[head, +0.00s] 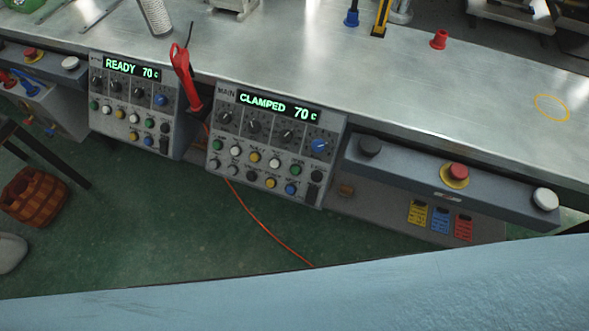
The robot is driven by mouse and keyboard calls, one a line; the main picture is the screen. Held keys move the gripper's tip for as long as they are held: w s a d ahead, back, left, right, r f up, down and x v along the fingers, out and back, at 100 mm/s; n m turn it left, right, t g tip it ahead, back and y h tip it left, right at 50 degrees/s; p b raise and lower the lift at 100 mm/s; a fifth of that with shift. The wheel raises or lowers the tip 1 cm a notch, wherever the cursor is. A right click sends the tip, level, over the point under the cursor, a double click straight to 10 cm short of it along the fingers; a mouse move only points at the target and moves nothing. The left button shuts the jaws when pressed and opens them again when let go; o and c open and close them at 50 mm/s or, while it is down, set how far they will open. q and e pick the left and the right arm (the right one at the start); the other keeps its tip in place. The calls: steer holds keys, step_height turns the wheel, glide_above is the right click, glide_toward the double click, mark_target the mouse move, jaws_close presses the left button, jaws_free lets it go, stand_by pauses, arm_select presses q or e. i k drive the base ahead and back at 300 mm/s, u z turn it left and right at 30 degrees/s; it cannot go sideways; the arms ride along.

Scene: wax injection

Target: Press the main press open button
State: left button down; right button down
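The main press control panel (268,141) hangs at the front edge of the metal bench, in the middle of the head view. Its green display (278,106) reads CLAMPED 70 c. Below a row of dark knobs and a blue knob (319,147) are two rows of round buttons in green, white, yellow, black and blue. A green button (218,145) is at the left of the upper row and another green button (295,170) toward its right. The button labels are too small to read surely. Neither of my grippers shows.
A second panel (131,99), display READY 70 c, hangs to the left. A red-handled tool (182,67) stands between the panels. A grey bar (415,171) with a red button (457,171) on a yellow ring is at right. An orange cable (255,217) crosses the green floor.

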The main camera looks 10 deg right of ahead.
mark_target(294, 171)
steer(key=z, duration=0.7)
steer(key=k, duration=0.6)
steer(key=u, duration=0.9)
